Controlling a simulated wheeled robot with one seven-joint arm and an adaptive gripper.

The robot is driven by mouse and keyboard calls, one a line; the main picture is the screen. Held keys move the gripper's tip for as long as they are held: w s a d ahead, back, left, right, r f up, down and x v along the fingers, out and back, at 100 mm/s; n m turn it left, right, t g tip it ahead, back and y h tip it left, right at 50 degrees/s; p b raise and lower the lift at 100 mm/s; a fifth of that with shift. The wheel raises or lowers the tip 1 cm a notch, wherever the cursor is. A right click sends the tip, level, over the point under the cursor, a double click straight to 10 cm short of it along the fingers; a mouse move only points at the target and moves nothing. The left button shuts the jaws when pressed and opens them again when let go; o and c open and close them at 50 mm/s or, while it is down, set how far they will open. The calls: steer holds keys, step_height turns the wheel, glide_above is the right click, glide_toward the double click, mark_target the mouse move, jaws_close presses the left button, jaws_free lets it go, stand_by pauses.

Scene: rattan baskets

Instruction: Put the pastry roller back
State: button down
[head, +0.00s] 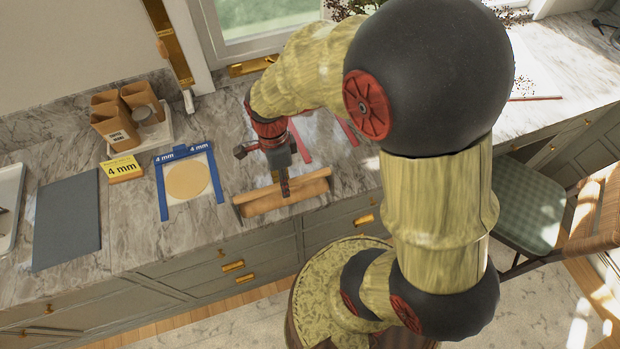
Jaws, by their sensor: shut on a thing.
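I cannot tell whether the roller touches the counter. Two pinkish-red strips (300,143) stand out behind the roller, partly hidden by my arm.
A blue frame (161,188) around a pale round dough sheet (187,180) lies left of the roller, beside a yellow "4 mm" block (122,168). Brown containers (115,125) stand on a white tray (150,137) behind. A grey board (67,220) lies at far left. A green-seated chair (535,205) stands right.

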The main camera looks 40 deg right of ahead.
steer(key=w+d+f, duration=0.2)
steer(key=d+f, duration=0.1)
steer(key=f, duration=0.1)
steer(key=w+d+f, duration=0.1)
steer(key=d+f, duration=0.3)
steer(key=w+d+f, duration=0.2)
steer(key=d+f, duration=0.2)
steer(key=shift+w+f, duration=0.1)
steer(key=shift+w, duration=0.25)
